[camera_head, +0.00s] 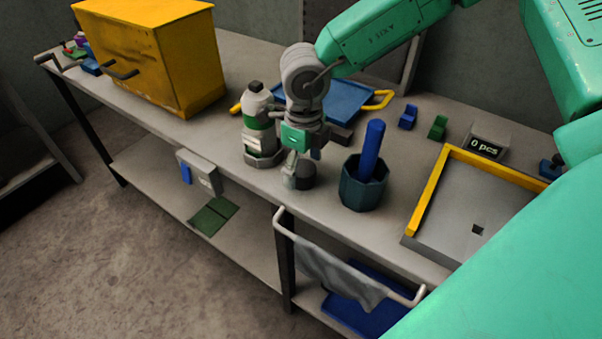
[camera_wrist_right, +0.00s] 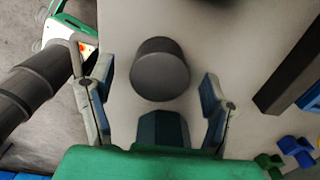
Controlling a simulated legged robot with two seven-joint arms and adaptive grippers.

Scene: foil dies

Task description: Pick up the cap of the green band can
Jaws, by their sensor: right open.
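The green band can (camera_head: 258,132) stands upright on the bench in the head view, white with a green band and a dark knob on top. A short dark grey cylinder (camera_head: 304,180), which looks like its cap, stands on the bench to its right. My right gripper (camera_head: 297,165) points down at this cap, partly hiding it. In the right wrist view the round cap (camera_wrist_right: 160,70) shows between the two spread fingers, with a gap on both sides. The gripper is open and holds nothing. My left gripper is not in view.
A dark pot (camera_head: 364,187) with a blue rod stands right of the gripper. A blue tray (camera_head: 345,101) lies behind. A yellow-edged tray (camera_head: 425,195) is at the right, a yellow cabinet (camera_head: 150,60) at the left. A dark ridged shape (camera_wrist_right: 28,92) shows at the wrist view's left.

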